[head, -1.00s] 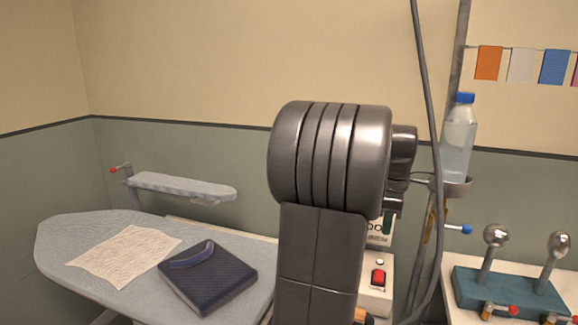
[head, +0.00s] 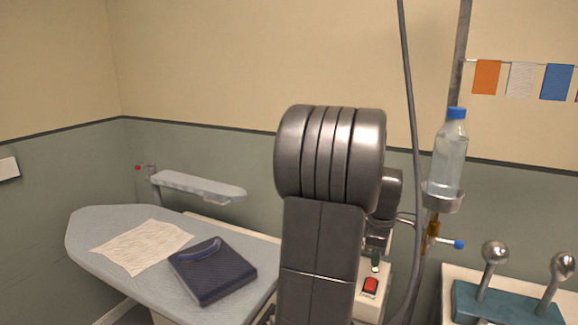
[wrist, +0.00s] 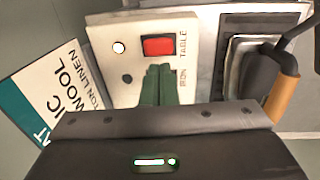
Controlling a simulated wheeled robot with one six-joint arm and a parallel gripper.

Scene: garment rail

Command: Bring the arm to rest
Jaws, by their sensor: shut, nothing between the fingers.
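My arm stands upright in the middle of the head view, its grey links hiding part of the ironing board and wall. My gripper (wrist: 160,84) shows in the wrist view as two green fingers pressed together with nothing between them. In the head view its green tip (head: 376,262) shows small, right of my arm, above the white control box (head: 371,303). In the wrist view the fingers lie over the box panel (wrist: 198,75), just below its red switch (wrist: 158,46). I cannot tell whether they touch it.
A water bottle (head: 450,160) stands in a ring holder on a pole at right. A teal block (head: 505,306) holds two ball-topped levers. A fabric card (wrist: 58,95) lies beside the box.

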